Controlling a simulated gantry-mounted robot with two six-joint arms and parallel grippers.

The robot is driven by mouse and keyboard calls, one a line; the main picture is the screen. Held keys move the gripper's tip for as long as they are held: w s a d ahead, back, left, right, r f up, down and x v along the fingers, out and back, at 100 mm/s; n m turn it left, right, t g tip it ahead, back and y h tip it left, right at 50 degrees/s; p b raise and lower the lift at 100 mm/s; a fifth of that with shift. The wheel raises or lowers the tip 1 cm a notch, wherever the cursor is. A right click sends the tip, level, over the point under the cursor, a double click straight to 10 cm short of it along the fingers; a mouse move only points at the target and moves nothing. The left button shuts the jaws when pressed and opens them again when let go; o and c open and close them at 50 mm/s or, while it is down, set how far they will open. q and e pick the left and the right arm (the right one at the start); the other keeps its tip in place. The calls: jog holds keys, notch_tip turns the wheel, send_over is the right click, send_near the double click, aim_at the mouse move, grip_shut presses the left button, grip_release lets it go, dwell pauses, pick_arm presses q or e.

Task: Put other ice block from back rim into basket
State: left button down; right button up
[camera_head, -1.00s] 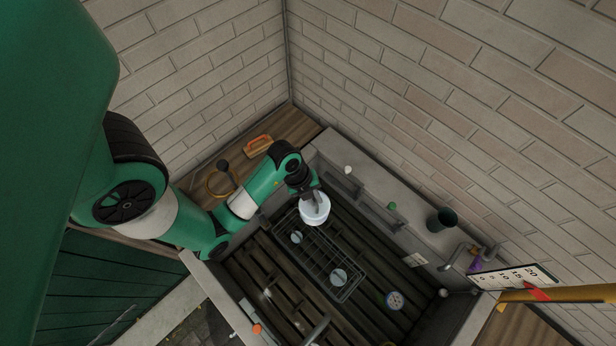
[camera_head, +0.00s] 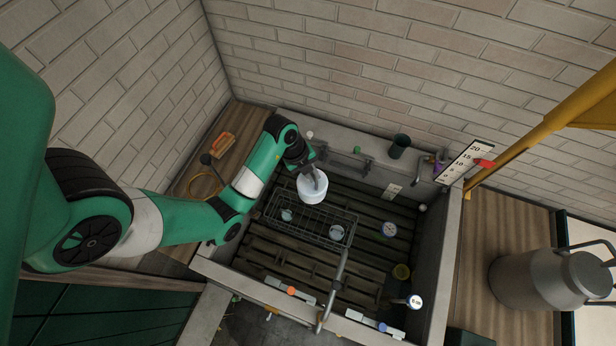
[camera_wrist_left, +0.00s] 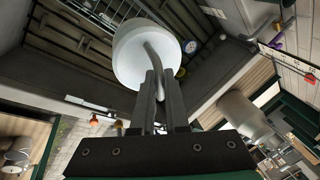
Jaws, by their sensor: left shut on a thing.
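My left gripper (camera_head: 312,168) is shut on the grey bent handle of a white round block (camera_head: 312,188), apparently the ice block. In the left wrist view the handle rises between the two fingers (camera_wrist_left: 162,90) and the white block (camera_wrist_left: 135,62) is beyond them. In the head view the block overlaps the back edge of the wire basket (camera_head: 300,238); its exact height above it cannot be told. Two small round pale things, at the basket's left (camera_head: 286,214) and right (camera_head: 336,232), show within its outline. My right gripper is not in view.
The basket is in a trough with a dark slatted floor (camera_head: 375,255). The back rim carries a dark cup (camera_head: 398,146), a small green thing (camera_head: 357,150) and a tap (camera_head: 432,162). A grey pipe (camera_head: 336,290) crosses the front rim. A metal churn (camera_head: 540,278) stands at right.

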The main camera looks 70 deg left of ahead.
pick_arm(q)
notch_tip(320, 180, down, 46)
jog(key=b, duration=4.5)
jog(key=shift+r+b, duration=0.25)
jog(key=shift+b, duration=0.1)
jog(key=shift+c, duration=1.4)
grip_release()
jog(key=shift+r, duration=0.15)
notch_tip(320, 180, up, 12)
jog(key=p, duration=1.2)
